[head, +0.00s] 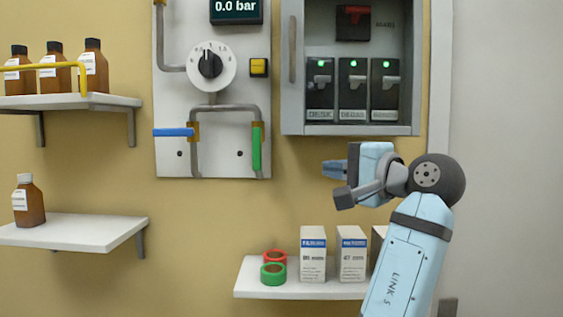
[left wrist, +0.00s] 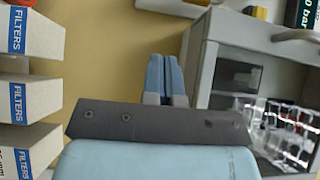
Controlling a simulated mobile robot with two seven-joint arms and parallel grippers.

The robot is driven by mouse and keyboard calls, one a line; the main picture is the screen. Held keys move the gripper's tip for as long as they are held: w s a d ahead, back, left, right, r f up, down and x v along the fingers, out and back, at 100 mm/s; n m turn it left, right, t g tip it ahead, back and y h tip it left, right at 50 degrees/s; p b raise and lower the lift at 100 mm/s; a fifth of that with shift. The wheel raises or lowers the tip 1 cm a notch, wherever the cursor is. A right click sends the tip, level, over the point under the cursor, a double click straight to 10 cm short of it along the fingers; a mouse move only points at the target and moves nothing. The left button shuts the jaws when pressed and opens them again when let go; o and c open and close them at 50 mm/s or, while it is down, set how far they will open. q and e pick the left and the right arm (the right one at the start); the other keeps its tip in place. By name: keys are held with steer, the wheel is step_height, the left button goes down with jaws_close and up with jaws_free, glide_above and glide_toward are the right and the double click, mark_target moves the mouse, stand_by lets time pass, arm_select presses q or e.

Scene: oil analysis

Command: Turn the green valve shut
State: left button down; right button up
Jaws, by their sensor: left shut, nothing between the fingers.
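The green valve (head: 257,147) is a lever handle on the white wall panel (head: 225,165) in the head view. It points straight up and down, beside the right-hand leg of the grey pipe. My left gripper (head: 328,169) is to the right of the green handle and a little below it, apart from it, with its fingers pointing left. Its fingers also show side by side in the left wrist view (left wrist: 164,75), shut with nothing between them. The green valve is not in the left wrist view. My right gripper is not in view.
A blue lever (head: 173,132) lies horizontal on the panel, left of the green one. Above are a dial (head: 211,66) and a 0.0 bar display (head: 236,8). An open grey cabinet (head: 290,120) is above my gripper. A shelf (head: 300,290) below holds boxes and tape rolls.

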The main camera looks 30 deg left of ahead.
arm_select(q)
steer(key=p, duration=0.2)
glide_toward(257, 149)
steer(key=w+a+f, duration=0.2)
steer(key=w+a, duration=0.1)
steer(key=w, duration=0.2)
steer(key=a, duration=0.1)
steer(key=s+a+p, duration=0.1)
steer(key=s+a, duration=0.1)
steer(key=shift+a+f, duration=0.25)
steer(key=shift+f, duration=0.1)
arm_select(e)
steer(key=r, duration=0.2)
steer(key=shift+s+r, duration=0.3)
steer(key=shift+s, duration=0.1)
arm_select(q)
steer(key=shift+w, duration=0.1)
